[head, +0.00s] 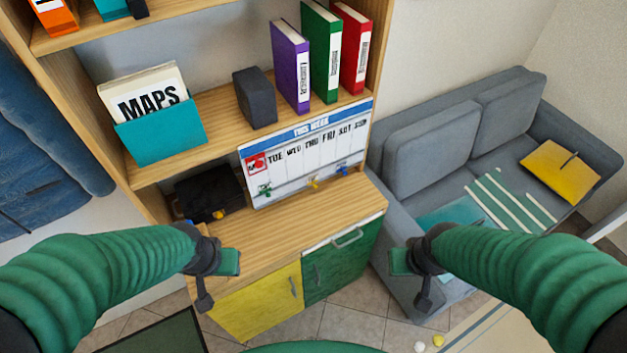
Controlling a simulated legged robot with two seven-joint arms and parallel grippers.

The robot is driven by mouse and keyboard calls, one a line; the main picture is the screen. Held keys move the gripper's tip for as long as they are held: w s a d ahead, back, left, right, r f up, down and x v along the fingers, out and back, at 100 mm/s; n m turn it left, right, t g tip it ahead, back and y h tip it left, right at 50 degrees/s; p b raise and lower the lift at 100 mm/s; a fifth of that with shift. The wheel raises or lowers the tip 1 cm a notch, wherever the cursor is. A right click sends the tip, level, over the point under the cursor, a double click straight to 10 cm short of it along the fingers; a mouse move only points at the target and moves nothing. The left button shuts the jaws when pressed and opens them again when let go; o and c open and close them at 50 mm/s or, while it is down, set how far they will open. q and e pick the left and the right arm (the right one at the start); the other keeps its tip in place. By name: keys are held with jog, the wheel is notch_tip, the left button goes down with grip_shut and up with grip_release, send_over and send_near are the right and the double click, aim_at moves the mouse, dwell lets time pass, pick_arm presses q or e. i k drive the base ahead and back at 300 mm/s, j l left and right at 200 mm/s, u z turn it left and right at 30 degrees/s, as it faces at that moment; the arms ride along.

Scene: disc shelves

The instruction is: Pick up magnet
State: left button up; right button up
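A white weekly planner board (290,170) with a blue "THIS WEEK" header leans upright at the back of the wooden counter. Small magnet-like pieces sit along its lower edge: a green one (265,190), a yellow one (313,182) and a blue one (345,170). My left gripper (229,262) is at the counter's front left, apart from the board. My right gripper (400,261) is right of the counter, in front of the sofa. Neither visibly holds anything. Their finger openings are not clear from this angle.
The wooden counter (290,228) is clear before the board. A black item (207,193) lies left of it. The shelf above holds a teal MAPS holder (160,133), a dark box (255,97) and binders (327,50). Yellow (258,305) and green (342,262) cabinet fronts are below.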

aim_at(311, 180)
jog(key=i+l+z, duration=0.45)
jog(key=i+z, duration=0.2)
jog(key=k, duration=0.05)
